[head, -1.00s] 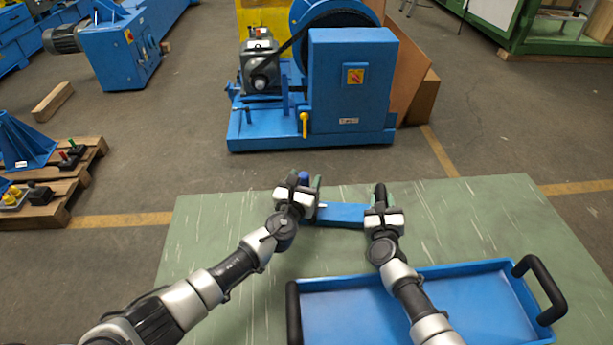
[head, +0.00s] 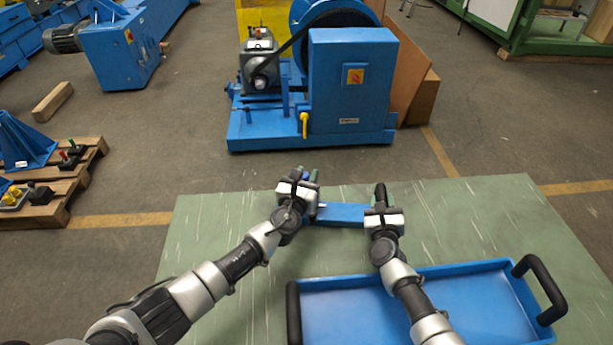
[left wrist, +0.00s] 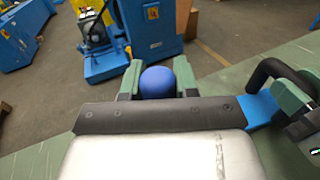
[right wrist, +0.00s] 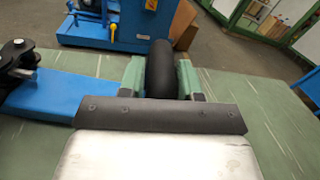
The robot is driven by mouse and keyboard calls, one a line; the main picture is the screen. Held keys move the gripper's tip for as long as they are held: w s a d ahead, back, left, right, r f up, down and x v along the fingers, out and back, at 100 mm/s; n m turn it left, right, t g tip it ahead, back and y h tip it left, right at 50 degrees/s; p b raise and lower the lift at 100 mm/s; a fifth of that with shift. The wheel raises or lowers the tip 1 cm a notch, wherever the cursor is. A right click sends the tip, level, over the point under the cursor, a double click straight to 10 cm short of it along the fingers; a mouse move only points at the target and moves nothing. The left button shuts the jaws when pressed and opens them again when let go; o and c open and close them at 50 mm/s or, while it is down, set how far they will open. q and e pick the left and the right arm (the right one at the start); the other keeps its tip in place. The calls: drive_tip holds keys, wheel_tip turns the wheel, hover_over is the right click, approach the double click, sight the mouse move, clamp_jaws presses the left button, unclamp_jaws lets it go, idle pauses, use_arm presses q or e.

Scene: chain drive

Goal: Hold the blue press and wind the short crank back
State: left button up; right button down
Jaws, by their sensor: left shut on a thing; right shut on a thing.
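The blue press (head: 344,214) is a flat blue body lying on the green tabletop, and it also shows in the right wrist view (right wrist: 50,97). A black upright grip (right wrist: 160,70) stands at its right end. My right gripper (head: 381,196) is shut around this grip. My left gripper (head: 304,180) is at the press's left end, shut on a round blue knob (left wrist: 158,83), which sits between its fingers in the left wrist view. The short crank's arm is mostly hidden behind my left gripper.
A blue tray (head: 470,272) with black handles lies on the green table (head: 480,205), close in front and partly under my right arm. The table is clear to the left and right of the press. A blue machine (head: 350,90) stands on the floor beyond.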

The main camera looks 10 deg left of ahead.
use_arm(q)
drive_tip(key=shift+w+a+n+g+y, duration=0.2)
drive_tip(key=shift+w+n+y, duration=0.35)
drive_tip(key=shift+n+y, duration=1.05)
drive_tip(key=shift+w+a+n+g+y, duration=0.2)
drive_tip(key=shift+w+n+y, duration=0.55)
drive_tip(key=shift+y, duration=1.5)
drive_tip(key=shift+w+a+n+g+y, duration=0.1)
drive_tip(key=shift+w+n+g+y, duration=0.2)
drive_tip(key=shift+n+y, duration=1.4)
drive_tip(key=shift+y, duration=0.45)
drive_tip(key=o, duration=0.9)
drive_tip(key=v, duration=1.2)
drive_tip(key=shift+r, duration=0.15)
